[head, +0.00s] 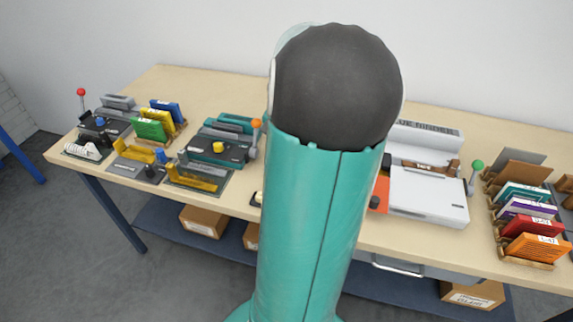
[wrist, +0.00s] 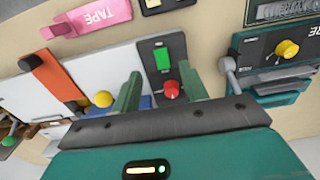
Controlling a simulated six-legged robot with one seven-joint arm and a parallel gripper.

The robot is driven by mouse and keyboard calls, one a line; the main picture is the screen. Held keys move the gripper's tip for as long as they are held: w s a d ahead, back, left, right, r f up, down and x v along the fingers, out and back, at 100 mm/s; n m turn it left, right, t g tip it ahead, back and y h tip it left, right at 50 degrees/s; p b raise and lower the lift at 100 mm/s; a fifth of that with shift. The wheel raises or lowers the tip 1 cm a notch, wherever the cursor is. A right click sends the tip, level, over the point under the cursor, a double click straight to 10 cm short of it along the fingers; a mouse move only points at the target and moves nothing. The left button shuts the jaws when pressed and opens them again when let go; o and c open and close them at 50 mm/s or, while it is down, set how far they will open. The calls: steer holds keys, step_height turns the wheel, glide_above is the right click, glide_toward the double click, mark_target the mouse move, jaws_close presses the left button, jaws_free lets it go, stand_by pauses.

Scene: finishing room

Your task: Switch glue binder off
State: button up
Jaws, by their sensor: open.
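The glue binder (head: 428,200) stands right of my arm in the head view, a white machine with a grey back bar reading "…LUE BINDER". My arm hides its left part. In the wrist view a pale machine body (wrist: 98,72) meets a dark control panel (wrist: 148,50); I take this to be the binder's hidden end, but no label is readable there. Contact cannot be told.
A teal machine (wrist: 285,50) with a yellow knob lies right of the panel in the wrist view. In the head view, a green-knobbed lever (head: 475,172) and card racks (head: 532,245) stand right of the binder.

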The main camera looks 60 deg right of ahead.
step_height(320, 180, down, 7)
steer(key=shift+f, duration=0.1)
stand_by(0.3)
